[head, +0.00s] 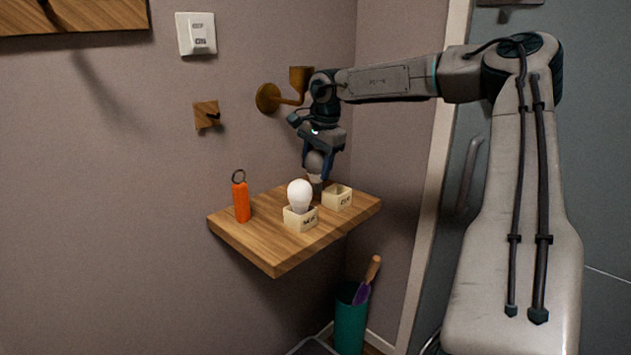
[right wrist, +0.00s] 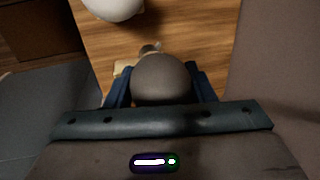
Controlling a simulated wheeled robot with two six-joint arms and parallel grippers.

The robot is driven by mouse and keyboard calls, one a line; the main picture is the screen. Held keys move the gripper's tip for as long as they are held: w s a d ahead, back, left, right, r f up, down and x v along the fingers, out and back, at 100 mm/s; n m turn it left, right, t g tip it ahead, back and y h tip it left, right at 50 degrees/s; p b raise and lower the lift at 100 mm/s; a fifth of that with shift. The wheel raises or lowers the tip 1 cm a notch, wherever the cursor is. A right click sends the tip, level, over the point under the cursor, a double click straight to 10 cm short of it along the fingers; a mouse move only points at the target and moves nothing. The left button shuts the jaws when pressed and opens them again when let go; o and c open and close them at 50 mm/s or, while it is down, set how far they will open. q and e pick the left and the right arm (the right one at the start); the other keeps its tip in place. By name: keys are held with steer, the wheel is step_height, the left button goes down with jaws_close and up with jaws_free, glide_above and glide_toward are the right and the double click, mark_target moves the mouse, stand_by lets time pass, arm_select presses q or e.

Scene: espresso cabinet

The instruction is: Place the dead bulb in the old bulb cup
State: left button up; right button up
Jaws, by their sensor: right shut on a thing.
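The dead bulb, a dull grey globe (head: 315,160), is held in my right gripper (head: 318,170) above the back of the wooden shelf. In the right wrist view the grey bulb (right wrist: 162,80) sits between the two blue fingers, its metal base pointing away from the gripper. The old bulb cup (head: 338,198), a small cream square box with a dark label, stands just right of and below the bulb and looks empty. In the right wrist view a pale edge, likely a cup, is mostly hidden behind the bulb. My left gripper is out of view.
A white bulb (head: 300,194) stands in the other cream cup (head: 301,219), left of the old bulb cup. An orange cylinder with a ring (head: 241,200) stands at the shelf's left. A brass wall lamp (head: 270,98) is close by my right wrist. The shelf's front (head: 275,255) is bare.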

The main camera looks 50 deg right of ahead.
mark_target(315, 181)
steer(key=x, duration=0.4)
steer(key=shift+s+a+f, duration=0.1)
steer(key=shift+s+a, duration=0.1)
steer(key=shift+s, duration=0.2)
steer(key=shift+w+d+f, duration=0.15)
steer(key=shift+w+f, duration=0.1)
steer(key=shift+f, duration=0.1)
steer(key=shift+r, duration=0.1)
steer(key=o, duration=1)
